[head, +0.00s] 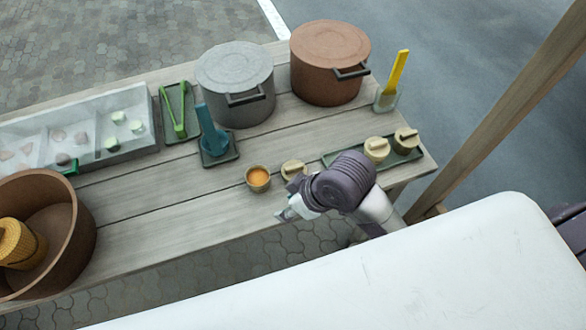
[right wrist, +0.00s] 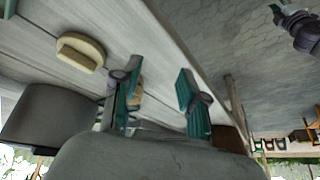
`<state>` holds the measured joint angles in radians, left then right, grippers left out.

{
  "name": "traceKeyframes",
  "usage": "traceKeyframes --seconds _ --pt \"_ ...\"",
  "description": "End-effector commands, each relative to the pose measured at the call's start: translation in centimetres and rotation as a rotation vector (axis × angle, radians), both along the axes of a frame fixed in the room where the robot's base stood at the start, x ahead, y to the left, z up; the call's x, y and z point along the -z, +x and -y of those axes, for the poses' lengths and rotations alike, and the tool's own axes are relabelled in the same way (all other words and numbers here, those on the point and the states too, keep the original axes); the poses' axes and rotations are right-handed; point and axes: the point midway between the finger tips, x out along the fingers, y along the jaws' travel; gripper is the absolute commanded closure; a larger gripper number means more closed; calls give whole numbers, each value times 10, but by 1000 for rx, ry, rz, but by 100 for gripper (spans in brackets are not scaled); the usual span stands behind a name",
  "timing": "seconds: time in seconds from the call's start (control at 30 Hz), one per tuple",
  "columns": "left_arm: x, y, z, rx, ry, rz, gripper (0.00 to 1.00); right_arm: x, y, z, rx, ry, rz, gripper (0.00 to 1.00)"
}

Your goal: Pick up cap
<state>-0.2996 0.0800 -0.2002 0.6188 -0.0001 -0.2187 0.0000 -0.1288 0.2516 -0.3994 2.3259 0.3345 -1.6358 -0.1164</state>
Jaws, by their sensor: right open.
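Three round beige caps with bar handles show in the head view. One cap (head: 293,169) lies alone on the wooden table; the second (head: 376,148) and third (head: 405,139) sit on a green tray (head: 335,159). My right gripper (head: 288,209) is over the table's front edge, on the near side of the lone cap and apart from it. In the right wrist view its two teal fingers (right wrist: 158,90) are spread. A beige disc-like piece (right wrist: 80,52) lies left of them; another beige piece is partly hidden behind the left finger.
A small cup with orange contents (head: 258,179) stands left of the lone cap. A grey pot (head: 235,85) and a brown pot (head: 330,62) stand at the back. A teal tool (head: 211,135) stands on a dark tray.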

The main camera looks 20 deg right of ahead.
Motion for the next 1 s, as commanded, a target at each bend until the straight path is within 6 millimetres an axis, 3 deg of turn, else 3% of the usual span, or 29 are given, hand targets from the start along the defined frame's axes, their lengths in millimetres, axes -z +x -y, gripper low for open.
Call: traceKeyframes --seconds 0.2,0.33,0.47,0.7,0.9,1.0 --pt "0 0 0 0 0 0 63 -27 34 -39 -345 -49 50 57" --pt "0 0 0 0 0 0 63 -41 51 -44 -558 -135 48 57" --pt "0 0 0 0 0 0 63 -56 70 -31 -718 -247 17 57" --pt "0 0 0 0 0 -1 63 -94 104 18 -866 -426 -91 57" --pt "0 0 0 0 0 -1 63 -111 114 40 -890 -470 -141 57" --pt "0 0 0 0 0 -1 63 -108 115 42 -892 -473 -149 57"
